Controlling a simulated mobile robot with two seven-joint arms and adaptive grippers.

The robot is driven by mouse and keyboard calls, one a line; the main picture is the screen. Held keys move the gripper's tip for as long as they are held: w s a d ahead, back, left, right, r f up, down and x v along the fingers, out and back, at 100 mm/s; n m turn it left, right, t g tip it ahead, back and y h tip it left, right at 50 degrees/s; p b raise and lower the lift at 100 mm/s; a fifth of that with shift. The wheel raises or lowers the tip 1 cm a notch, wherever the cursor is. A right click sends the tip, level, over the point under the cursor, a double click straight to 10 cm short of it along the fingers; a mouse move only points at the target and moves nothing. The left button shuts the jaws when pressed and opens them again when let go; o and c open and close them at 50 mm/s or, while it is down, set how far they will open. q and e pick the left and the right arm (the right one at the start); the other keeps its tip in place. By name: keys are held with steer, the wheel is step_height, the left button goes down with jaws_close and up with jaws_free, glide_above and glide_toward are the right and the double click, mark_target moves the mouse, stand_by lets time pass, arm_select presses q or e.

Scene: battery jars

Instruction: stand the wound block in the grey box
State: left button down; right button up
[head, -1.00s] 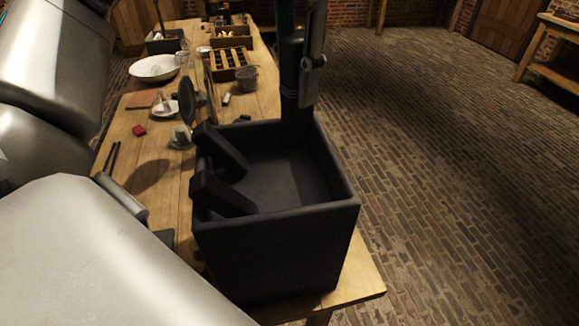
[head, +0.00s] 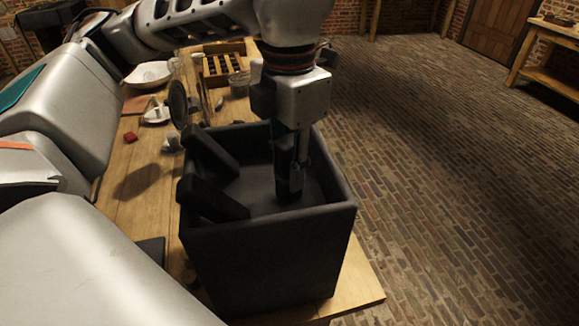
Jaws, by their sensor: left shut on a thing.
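The grey box (head: 265,265) is a deep, dark, open-topped box at the table's near right corner. My left gripper (head: 297,158) points straight down into its right half, shut on the wound block (head: 287,180). The block is dark and looks upright, with its lower end inside the box near the floor. I cannot tell whether it touches the floor. Its winding is hard to make out now, being dark and partly covered by the gripper. My right gripper is not in view.
A round dark disc (head: 178,104), a small red piece (head: 131,137), a white bowl (head: 152,74) and a slotted wooden tray (head: 222,66) are farther back on the table (head: 358,283).

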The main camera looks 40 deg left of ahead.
arm_select(q)
steer(key=shift+f, duration=0.2)
steer(key=c, duration=1.8)
jaws_free()
steer(key=shift+o, duration=0.2)
steer(key=shift+r, duration=0.1)
steer(key=shift+r, duration=0.15)
step_height(320, 180, up, 11)
steer(key=shift+r+p, duration=0.1)
steer(key=shift+p, duration=0.5)
steer(key=shift+r, duration=0.35)
steer(key=shift+s, duration=0.1)
